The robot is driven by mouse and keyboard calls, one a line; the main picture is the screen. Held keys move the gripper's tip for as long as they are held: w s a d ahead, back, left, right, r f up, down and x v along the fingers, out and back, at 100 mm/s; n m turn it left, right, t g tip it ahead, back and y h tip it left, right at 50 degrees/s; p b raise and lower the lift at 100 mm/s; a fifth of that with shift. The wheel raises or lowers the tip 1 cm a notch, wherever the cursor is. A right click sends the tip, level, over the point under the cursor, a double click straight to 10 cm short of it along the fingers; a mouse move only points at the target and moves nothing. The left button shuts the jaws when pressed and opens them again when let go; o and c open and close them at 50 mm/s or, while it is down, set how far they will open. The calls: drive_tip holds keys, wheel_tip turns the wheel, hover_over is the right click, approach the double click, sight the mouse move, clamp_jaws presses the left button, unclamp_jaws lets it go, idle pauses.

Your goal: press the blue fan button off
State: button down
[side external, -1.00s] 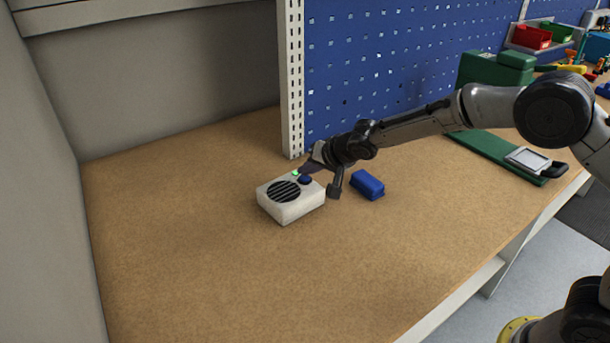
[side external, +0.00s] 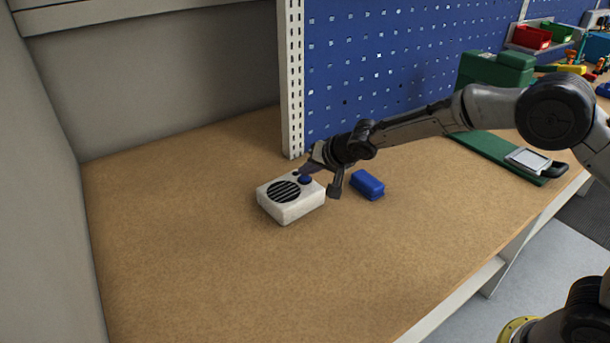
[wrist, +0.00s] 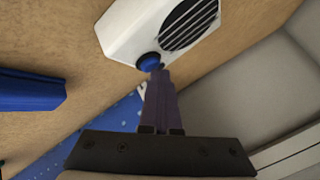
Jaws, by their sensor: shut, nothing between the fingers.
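The white fan box (side external: 290,209) lies on the bench with a round black grille (side external: 284,191) on top. The small indicator light (side external: 295,173) by the button is dark. My gripper (side external: 303,173) is shut and empty, its fingertips right at the button. In the wrist view the closed fingers (wrist: 158,76) point at the button's edge; I cannot tell if they touch it.
A blue block (side external: 367,185) lies on the bench right of the fan box. A white slotted post (side external: 291,80) and blue pegboard (side external: 380,70) stand behind. A green board (side external: 500,155) lies at the right. The bench left and in front is clear.

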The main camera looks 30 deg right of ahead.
wheel_tip(320, 180, up, 6)
idle(0.6)
drive_tip(key=s+d+r+m+t, duration=0.1)
drive_tip(key=s+d+r+t, duration=0.2)
drive_tip(key=r, duration=0.9)
drive_tip(key=s+d+r+g+h, duration=0.1)
drive_tip(key=s+d+r, duration=0.2)
drive_tip(key=s, duration=0.3)
drive_tip(key=s+d+r, duration=0.3)
drive_tip(key=s+r, duration=0.1)
drive_tip(key=s, duration=0.3)
drive_tip(key=s+f+n+g, duration=0.2)
drive_tip(key=s+f+n, duration=0.2)
drive_tip(key=s, duration=0.8)
drive_tip(key=s+d+f+n+g, duration=0.1)
drive_tip(key=s+f+n+g, duration=0.2)
drive_tip(key=s+f, duration=0.6)
drive_tip(key=s+n, duration=0.1)
drive_tip(key=s, duration=0.3)
drive_tip(key=shift+d+n+g, duration=0.2)
drive_tip(key=shift+n+g, duration=0.1)
drive_tip(key=shift+n, duration=0.1)
